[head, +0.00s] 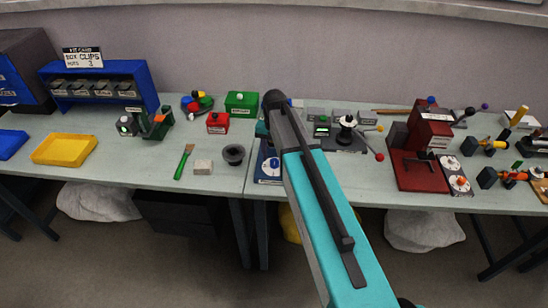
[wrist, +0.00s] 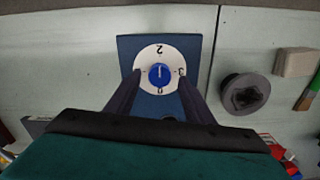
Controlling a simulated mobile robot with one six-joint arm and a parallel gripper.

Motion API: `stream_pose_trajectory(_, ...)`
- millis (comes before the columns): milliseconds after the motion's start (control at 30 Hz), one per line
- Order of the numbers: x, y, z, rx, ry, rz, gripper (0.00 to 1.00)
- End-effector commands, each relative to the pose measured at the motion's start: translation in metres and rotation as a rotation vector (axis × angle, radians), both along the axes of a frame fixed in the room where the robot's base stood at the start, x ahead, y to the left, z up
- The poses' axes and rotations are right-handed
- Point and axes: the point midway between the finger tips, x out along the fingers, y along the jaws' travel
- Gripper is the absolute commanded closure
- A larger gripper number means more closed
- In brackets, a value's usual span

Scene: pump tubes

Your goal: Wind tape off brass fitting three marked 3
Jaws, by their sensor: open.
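At the right end of the bench in the head view, one dark block holds a yellow, brass-looking piece (head: 490,144). Another holds an orange-wrapped piece (head: 508,176) nearer the front. No mark 3 is legible on either, so I cannot tell which is fitting three. My gripper is open in the wrist view (wrist: 160,74), its fingers on either side of a blue knob (wrist: 160,75) on a white dial (wrist: 146,56). The dial is numbered and sits on a blue plate (wrist: 127,46). I cannot tell whether the fingers touch the knob. In the head view my arm hides the fingertips.
A dark socket-like cup (wrist: 245,94) and pale block (wrist: 296,62) lie right of the dial in the wrist view. The left bench front has free room.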

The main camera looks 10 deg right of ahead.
Motion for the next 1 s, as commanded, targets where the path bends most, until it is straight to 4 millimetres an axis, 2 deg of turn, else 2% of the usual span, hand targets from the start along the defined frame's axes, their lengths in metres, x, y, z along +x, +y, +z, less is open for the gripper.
stream_pose_trajectory(300,0.000,-0.001,-0.017,0.000,0.001,-0.001,0.52)
stream_pose_trajectory(633,0.000,-0.001,-0.019,0.000,0.000,-0.001,0.52)
stream_pose_trajectory(667,0.000,-0.001,-0.019,0.000,0.000,-0.001,0.54)
stream_pose_trajectory(900,0.000,-0.001,-0.018,0.000,0.000,-0.002,0.93)
stream_pose_trajectory(933,0.000,0.004,-0.019,0.000,0.000,-0.001,0.93)
stream_pose_trajectory(1000,0.000,0.001,-0.018,0.001,0.000,-0.001,0.93)
